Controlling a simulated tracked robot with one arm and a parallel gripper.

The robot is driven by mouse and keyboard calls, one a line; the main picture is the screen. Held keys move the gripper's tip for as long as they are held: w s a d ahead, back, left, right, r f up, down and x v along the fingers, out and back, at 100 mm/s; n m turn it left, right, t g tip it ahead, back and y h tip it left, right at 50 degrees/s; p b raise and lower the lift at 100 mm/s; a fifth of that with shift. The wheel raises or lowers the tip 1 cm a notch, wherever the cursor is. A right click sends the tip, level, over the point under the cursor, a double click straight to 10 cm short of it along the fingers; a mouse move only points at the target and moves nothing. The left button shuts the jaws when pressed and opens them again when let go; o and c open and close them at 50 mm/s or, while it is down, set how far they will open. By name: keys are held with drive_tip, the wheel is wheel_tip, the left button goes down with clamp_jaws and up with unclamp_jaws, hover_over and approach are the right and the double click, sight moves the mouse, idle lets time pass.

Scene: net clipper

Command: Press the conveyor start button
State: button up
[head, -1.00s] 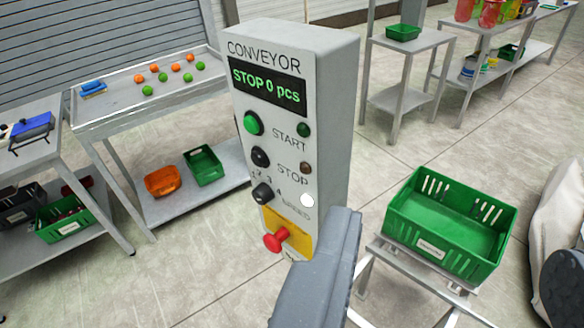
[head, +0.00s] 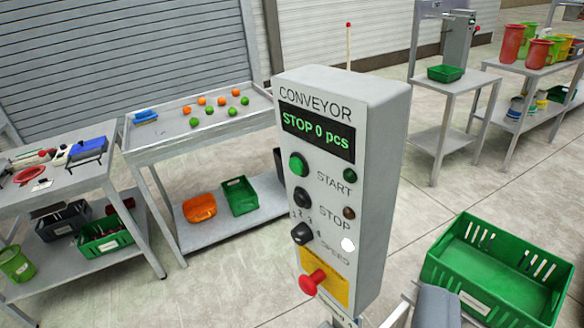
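The conveyor control box (head: 385,180) stands upright in the middle of the head view. Its display (head: 317,137) reads "STOP 0 pcs". The round green start button (head: 298,165) is on the left of the panel, beside the word START, with a dark green lamp (head: 350,175) to its right. Below are a black stop button (head: 302,197), a black speed knob (head: 301,233) and a red emergency button (head: 312,283) on a yellow plate. My gripper (head: 437,305) shows only as a grey part at the bottom edge, below and right of the buttons, apart from the start button. Its fingertips cannot be made out.
A green crate (head: 490,285) stands on a frame at the lower right, close to the box. A table with orange and green balls (head: 265,95) is behind left. A table with tools (head: 60,190) is at far left. Open floor (head: 225,275) lies left of the box.

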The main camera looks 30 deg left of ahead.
clamp_jaws()
idle(1.5)
